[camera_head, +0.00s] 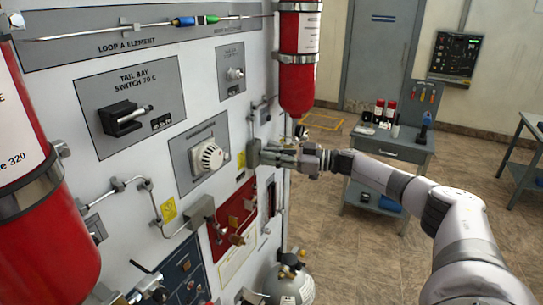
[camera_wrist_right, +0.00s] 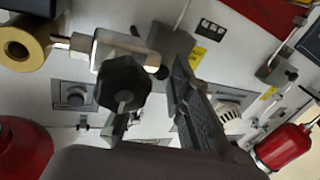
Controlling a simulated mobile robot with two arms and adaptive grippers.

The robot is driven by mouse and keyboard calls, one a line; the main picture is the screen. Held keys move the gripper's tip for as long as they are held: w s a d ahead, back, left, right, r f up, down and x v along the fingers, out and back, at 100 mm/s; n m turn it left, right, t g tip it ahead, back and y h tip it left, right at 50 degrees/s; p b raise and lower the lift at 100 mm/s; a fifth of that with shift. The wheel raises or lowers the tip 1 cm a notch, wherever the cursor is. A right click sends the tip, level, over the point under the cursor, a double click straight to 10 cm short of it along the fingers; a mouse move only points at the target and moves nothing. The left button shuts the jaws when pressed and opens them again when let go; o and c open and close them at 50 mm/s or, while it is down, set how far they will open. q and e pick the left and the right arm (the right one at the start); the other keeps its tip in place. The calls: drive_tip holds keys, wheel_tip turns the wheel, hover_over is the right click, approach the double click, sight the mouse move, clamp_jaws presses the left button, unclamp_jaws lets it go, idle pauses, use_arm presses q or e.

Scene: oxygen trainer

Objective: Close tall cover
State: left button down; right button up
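My right gripper (camera_head: 268,154) reaches in from the right to the right edge of the white panel, beside a grey block-like fitting. In the right wrist view a dark ribbed finger (camera_wrist_right: 197,108) of it stands in front of the panel. I cannot tell whether it is open or holds anything. A tall, narrow dark-framed part (camera_head: 271,195) sits low at the panel's right edge, below the gripper. I cannot tell surely whether it is the tall cover, or whether it is open. My left gripper is not in view.
A black knob on a metal valve (camera_wrist_right: 123,82) stands close in the right wrist view. Red cylinders hang at the panel's left (camera_head: 45,235) and upper right (camera_head: 298,65). A white dial (camera_head: 208,157) sits mid-panel. A grey bench (camera_head: 400,150) stands behind; floor (camera_head: 340,260) is open.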

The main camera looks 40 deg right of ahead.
drive_tip(key=shift+o, duration=1.4)
drive_tip(key=v, duration=1.2)
drive_tip(key=shift+s, duration=0.1)
